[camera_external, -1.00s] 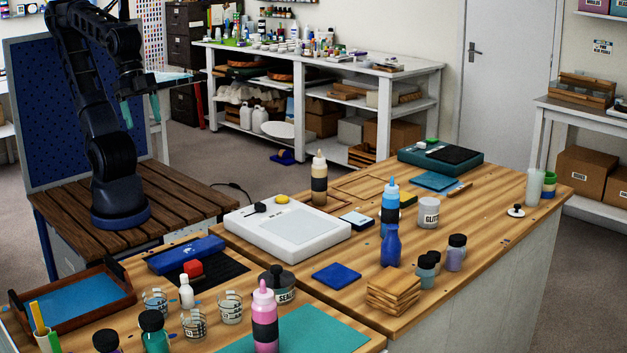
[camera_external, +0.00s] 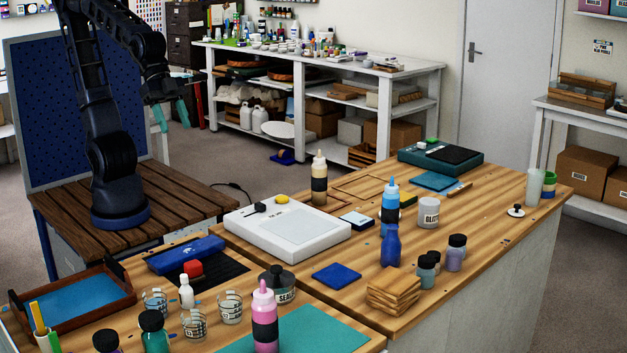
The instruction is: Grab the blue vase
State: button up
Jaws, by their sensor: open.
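The blue vase (camera_external: 390,247) stands upright on the wooden workbench, right of the middle of the view. It is dark blue with a narrow neck, and it stands in front of a light blue bottle with a dark band (camera_external: 390,207), overlapping it in the picture. My gripper (camera_external: 171,116) has teal fingers and is open and empty. It is high at the upper left, well away from the vase and above the level of the bench.
Stacked wooden pieces (camera_external: 394,289) lie in front of the vase. Small dark-lidded jars (camera_external: 427,271) stand to its right and a white cup (camera_external: 428,212) behind it. A flat dark blue square (camera_external: 336,275) and a white light pad (camera_external: 288,228) lie to its left.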

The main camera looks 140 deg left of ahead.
jog(key=w+a+f+n+t+y, duration=0.1)
jog(key=w+a, duration=0.2)
jog(key=w, duration=0.5)
jog(key=w+a+f+n+t, duration=0.1)
jog(key=w+a+f+t, duration=0.15)
jog(key=w, duration=0.65)
jog(key=n+t+y, duration=0.3)
jog(key=n+y, duration=0.1)
jog(key=y, duration=0.3)
send_over(393, 226)
jog(key=s+d, duration=0.5)
jog(key=d, duration=0.6)
notch_tip(393, 226, down, 14)
jog(key=shift+w+a+f+t+y, duration=0.15)
jog(key=shift+w+a+f+y, duration=0.55)
jog(key=shift+a+f, duration=1.05)
jog(key=shift+w+a+f+t+y, duration=0.15)
jog(key=shift+w+a+f+y, duration=0.2)
jog(key=shift+w+a+f, duration=1.05)
jog(key=shift+w+a+f+t+y, duration=0.15)
jog(key=shift+w+a+f+y, duration=0.35)
jog(key=shift+a+f, duration=1.65)
jog(key=shift+a+r, duration=0.1)
jog(key=shift+r, duration=0.05)
jog(key=shift+c, duration=0.4)
grip_shut()
